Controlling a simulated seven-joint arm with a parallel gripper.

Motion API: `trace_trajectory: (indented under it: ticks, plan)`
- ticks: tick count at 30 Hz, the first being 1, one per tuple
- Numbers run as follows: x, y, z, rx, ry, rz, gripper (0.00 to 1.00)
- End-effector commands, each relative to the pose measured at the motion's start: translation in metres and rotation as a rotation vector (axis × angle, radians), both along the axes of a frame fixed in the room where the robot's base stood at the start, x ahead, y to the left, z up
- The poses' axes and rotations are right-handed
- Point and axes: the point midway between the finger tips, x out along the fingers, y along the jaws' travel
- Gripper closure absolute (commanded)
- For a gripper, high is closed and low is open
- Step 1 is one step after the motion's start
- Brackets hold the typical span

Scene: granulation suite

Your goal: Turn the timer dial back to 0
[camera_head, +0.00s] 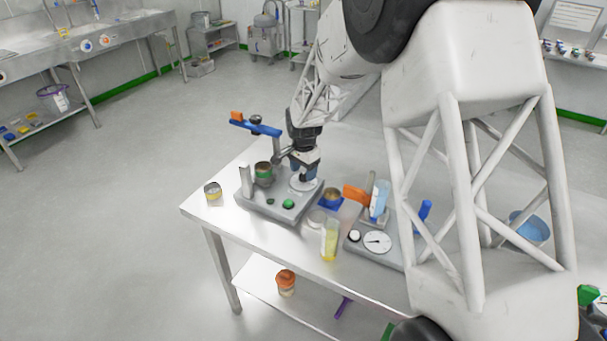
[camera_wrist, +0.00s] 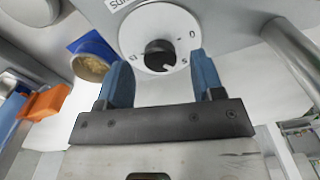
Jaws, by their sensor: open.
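The timer dial is a white round plate (camera_wrist: 148,24) with a black knob (camera_wrist: 158,50) at its centre, set in a grey base. In the wrist view the "0" mark is at the plate's right side. The knob's pale mark appears to point to the lower right, away from the 0. My gripper (camera_wrist: 160,70) is open, its two blue fingers apart, one on each side below the knob. Nothing is held, and I cannot tell whether a finger touches the dial. In the head view my gripper (camera_head: 309,174) is over the dial plate (camera_head: 297,185) and hides the knob.
The grey base (camera_head: 256,205) also carries a green button (camera_head: 288,204), a cup (camera_head: 264,180) and a blue arm (camera_head: 262,129) on a post. A blue tray (camera_head: 331,206) with a bowl, a yellow-filled beaker (camera_head: 329,240) and a gauge (camera_head: 377,242) stand to the right.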

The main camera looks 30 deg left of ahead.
Motion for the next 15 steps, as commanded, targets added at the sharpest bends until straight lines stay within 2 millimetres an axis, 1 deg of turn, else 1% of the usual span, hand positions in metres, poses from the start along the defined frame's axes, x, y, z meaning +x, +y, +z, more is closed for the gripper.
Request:
trace_trajectory:
  ticks: [3, 6, 15]
  plan:
    - [0.0, 0.0, -0.011, -0.001, 0.001, 0.0, 0.39]
    - [0.0, 0.0, -0.015, -0.001, 0.0, 0.0, 0.39]
    - [0.0, 0.0, -0.017, 0.0, 0.0, 0.0, 0.39]
